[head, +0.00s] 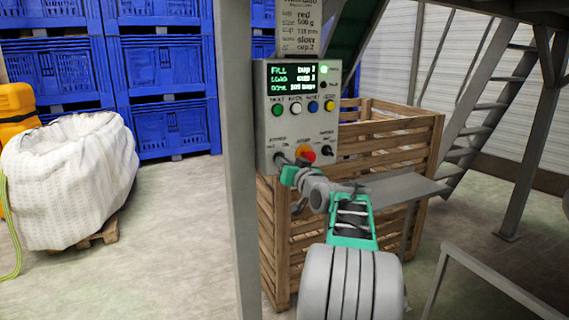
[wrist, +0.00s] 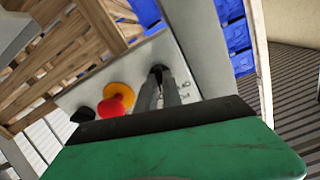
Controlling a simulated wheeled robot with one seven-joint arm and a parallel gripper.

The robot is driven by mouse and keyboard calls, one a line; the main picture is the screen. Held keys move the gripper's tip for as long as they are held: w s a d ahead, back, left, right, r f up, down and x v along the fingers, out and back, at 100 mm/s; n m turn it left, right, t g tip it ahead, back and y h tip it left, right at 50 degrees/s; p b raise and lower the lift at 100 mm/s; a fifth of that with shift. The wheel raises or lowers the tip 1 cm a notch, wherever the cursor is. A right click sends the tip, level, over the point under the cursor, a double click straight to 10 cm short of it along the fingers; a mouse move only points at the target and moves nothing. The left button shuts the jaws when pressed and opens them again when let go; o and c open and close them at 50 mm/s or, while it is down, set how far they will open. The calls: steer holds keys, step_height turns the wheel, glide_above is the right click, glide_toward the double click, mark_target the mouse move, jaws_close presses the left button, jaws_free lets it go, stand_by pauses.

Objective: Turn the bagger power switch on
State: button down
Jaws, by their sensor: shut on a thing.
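The grey control box (head: 290,125) hangs beside a post, with a lit screen and a row of coloured buttons. The power switch is at the lower left of its face, mostly hidden by my gripper; a dark bit of it (wrist: 158,72) shows between the fingertips in the wrist view. My gripper (head: 283,162) is at the panel, its fingers (wrist: 163,82) shut around the switch. The switch's on or off position cannot be read. The screen is lit, with FILL, LOAD and DONE lines.
A red emergency button on a yellow collar (head: 306,154) sits just right of the gripper, with a black selector (head: 326,151) beyond it. A grey shelf (head: 405,189) and a slatted wooden crate (head: 392,141) are close to my arm.

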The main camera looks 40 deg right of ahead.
steer(key=m+p, duration=0.2)
steer(key=m, duration=0.3)
steer(key=shift+m, duration=0.4)
stand_by(0.3)
steer(key=c, duration=1.5)
jaws_free()
steer(key=v, duration=0.7)
steer(key=shift+s+a+b, duration=0.2)
steer(key=shift+s+b, duration=0.1)
steer(key=shift+s, duration=0.1)
